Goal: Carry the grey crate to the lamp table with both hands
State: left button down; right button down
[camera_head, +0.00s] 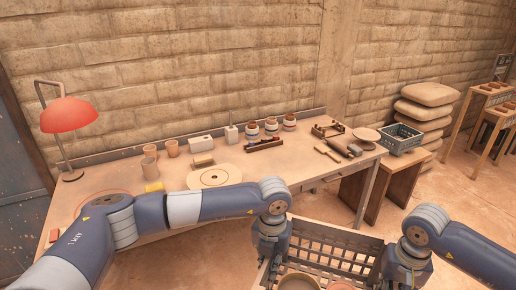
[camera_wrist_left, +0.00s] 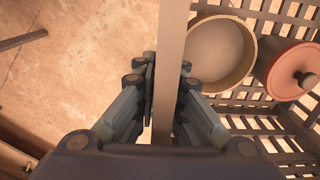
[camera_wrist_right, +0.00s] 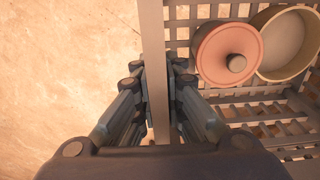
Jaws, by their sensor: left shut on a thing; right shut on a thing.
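The grey crate (camera_head: 340,240) is at the bottom of the head view, in front of the lamp table (camera_head: 288,165), with slatted walls. It holds a tan open pot (camera_head: 298,282) and a pink lidded jar (camera_head: 341,286). My left gripper (camera_wrist_left: 165,75) is shut on one side rim (camera_wrist_left: 172,40) of the crate. My right gripper (camera_wrist_right: 156,75) is shut on the opposite rim (camera_wrist_right: 153,35). In the head view both wrists are above the crate's ends and hide parts of its rim. A red lamp (camera_head: 68,115) stands at the table's left end.
The table holds cups (camera_head: 150,149), a round board (camera_head: 215,177), several jars along the back and tools (camera_head: 335,148) at the right. A small stand with a dark crate (camera_head: 400,138) and stacked sacks (camera_head: 424,108) are right of it. The table's front right is fairly clear.

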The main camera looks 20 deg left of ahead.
aim_at(283, 163)
jog(key=i+j+z, duration=0.1)
jog(key=i+z, duration=0.15)
jog(key=i, duration=0.9)
jog(key=i+l+u, duration=0.15)
jog(key=i+u, duration=0.15)
jog(key=i, duration=0.15)
jog(key=i+l+u, duration=0.2)
jog(key=i+u, duration=0.15)
jog(key=i+l+u, duration=0.15)
jog(key=i+u, duration=0.2)
jog(key=u, duration=0.15)
jog(key=i+l+u, duration=0.3)
jog(key=u, duration=0.15)
jog(key=i+l+u, duration=0.2)
jog(key=i+l, duration=0.05)
jog(key=l, duration=0.05)
